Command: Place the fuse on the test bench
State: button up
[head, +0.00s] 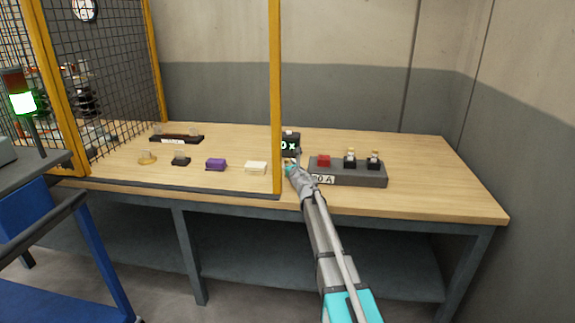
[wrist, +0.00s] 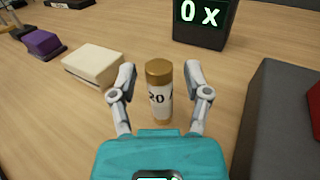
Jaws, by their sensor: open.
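The fuse (wrist: 159,92) is a small upright cylinder with a brass cap and a white body marked "20". In the wrist view it stands on the wooden bench top (wrist: 225,75). My gripper (wrist: 160,72) is open, with one finger on each side of the fuse and a visible gap to each. In the head view my gripper (head: 290,165) is low over the bench (head: 430,200), left of the grey block. The fuse is largely hidden there.
A black display box (wrist: 204,22) reading "0 x" stands behind the fuse. A cream block (wrist: 95,64) and a purple block (wrist: 43,44) lie left. A grey fuse block (head: 348,175) stands close on the right. A yellow post (head: 276,100) rises near my gripper.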

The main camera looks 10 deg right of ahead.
jog(key=v, duration=1.2)
dwell(0.5)
